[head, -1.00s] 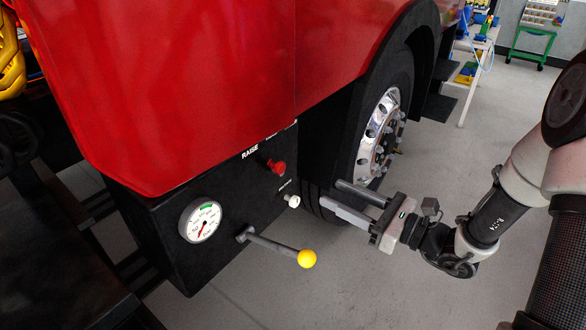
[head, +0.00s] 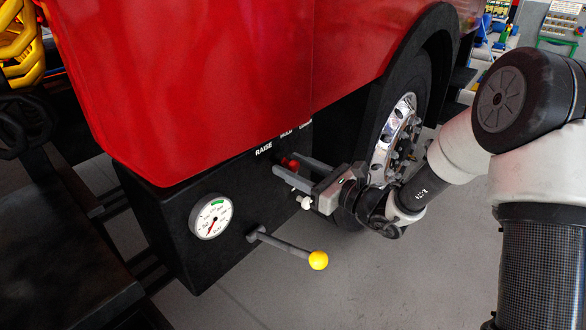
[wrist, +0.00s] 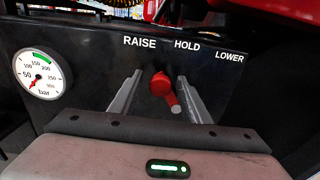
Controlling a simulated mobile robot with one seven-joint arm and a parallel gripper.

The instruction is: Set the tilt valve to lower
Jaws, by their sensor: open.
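The red tilt valve knob (wrist: 162,86) sits on the black panel below the RAISE, HOLD and LOWER labels. In the wrist view it lies between the RAISE and HOLD labels, with a short red part slanting down to the right. A pale tip shows at that part's end; I cannot tell whether it belongs to the knob. In the head view the knob (head: 290,163) is partly hidden by my gripper (head: 288,164). My gripper (wrist: 160,77) is open, with one finger on each side of the knob and visible gaps between.
A round pressure gauge (head: 211,217) is on the panel at left. A lever with a yellow ball (head: 318,260) sticks out low on the panel. A white knob (head: 304,202) sits below my fingers. The truck wheel (head: 396,140) is close behind my gripper.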

